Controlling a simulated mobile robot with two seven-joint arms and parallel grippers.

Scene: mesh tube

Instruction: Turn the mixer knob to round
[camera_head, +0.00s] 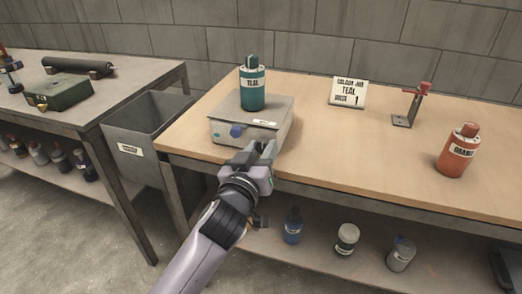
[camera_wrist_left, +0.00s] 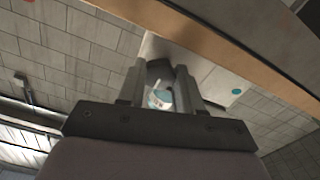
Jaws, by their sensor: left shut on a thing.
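The mixer (camera_head: 219,133) is a grey box with a flat top plate at the left of the wooden bench. A teal bottle (camera_head: 253,88) labelled TEAL stands upright on it. My left gripper (camera_head: 262,151) is at the right part of that front, shut on a small knob. In the left wrist view the knob (camera_wrist_left: 160,99) shows pale with teal between the fingers (camera_wrist_left: 161,88). The head view hides the knob behind the gripper. My right gripper is not in view.
A card (camera_head: 348,92) reading TEAL stands behind on the bench. A metal stand (camera_head: 405,120) with a red top and an orange bottle (camera_head: 458,152) are at right. A grey bin (camera_head: 140,135) is left of the bench. Bottles sit on the shelf below. The bench middle is clear.

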